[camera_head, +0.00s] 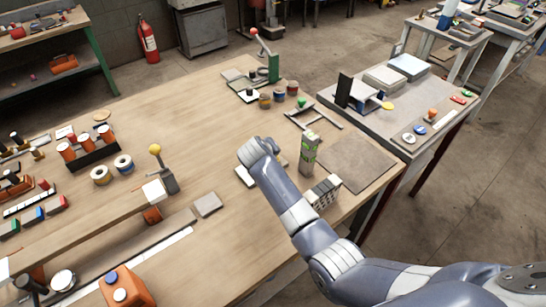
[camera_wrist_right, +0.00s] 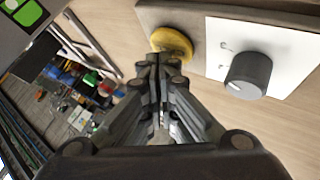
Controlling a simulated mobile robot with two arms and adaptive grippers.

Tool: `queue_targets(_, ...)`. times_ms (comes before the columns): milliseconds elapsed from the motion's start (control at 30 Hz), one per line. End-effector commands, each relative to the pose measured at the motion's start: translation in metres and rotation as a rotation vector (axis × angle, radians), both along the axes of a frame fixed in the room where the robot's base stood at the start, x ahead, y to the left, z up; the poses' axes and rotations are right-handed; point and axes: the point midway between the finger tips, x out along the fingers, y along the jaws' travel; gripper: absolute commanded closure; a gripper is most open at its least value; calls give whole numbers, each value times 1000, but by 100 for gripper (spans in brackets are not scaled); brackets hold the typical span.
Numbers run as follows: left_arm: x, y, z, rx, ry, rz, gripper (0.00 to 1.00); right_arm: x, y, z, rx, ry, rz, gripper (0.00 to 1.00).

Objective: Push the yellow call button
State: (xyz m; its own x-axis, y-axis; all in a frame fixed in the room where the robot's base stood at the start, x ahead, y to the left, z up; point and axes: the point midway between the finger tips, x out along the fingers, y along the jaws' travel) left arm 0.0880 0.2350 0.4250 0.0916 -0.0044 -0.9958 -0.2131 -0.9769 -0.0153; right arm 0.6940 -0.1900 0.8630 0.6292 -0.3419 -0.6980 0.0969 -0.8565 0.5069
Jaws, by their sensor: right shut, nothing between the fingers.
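The yellow call button (camera_wrist_right: 176,40) is a round yellow disc on the edge of a brown-grey plate, at the top middle of the right wrist view. My right gripper (camera_wrist_right: 158,62) is shut and empty, its fingertips just below the button in the picture and overlapping its lower edge. I cannot tell whether they touch it. In the head view my right arm reaches over the workbench, and its wrist hides the gripper and the button beneath it. My left gripper is in neither view.
A black knob (camera_wrist_right: 248,74) on a white plate (camera_wrist_right: 292,48) sits right of the button. On the workbench (camera_head: 225,255), a green-topped block (camera_head: 309,152) and a hollow brick (camera_head: 323,192) stand close to my right arm. A yellow-knobbed lever (camera_head: 155,149) stands left.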

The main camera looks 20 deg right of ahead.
Motion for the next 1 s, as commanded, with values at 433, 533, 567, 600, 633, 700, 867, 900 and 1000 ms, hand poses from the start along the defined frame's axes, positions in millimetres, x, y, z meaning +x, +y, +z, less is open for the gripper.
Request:
queue_targets(433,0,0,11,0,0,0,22,0,0,12,0,-2,1,100)
queue_targets(533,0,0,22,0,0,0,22,0,0,23,1,-2,0,100)
queue_targets(567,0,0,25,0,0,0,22,0,0,26,0,-2,1,100)
queue_targets(600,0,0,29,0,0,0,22,0,0,30,1,-2,0,100)
queue_targets(633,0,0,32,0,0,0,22,0,0,33,0,-2,1,100)
queue_targets(700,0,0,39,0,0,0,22,0,0,40,1,-2,0,100)
queue_targets(867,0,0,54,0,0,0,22,0,0,56,1,-2,0,100)
queue_targets(900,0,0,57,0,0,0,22,0,0,59,1,-1,0,100)
queue_targets(1000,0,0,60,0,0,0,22,0,0,62,0,-1,1,100)
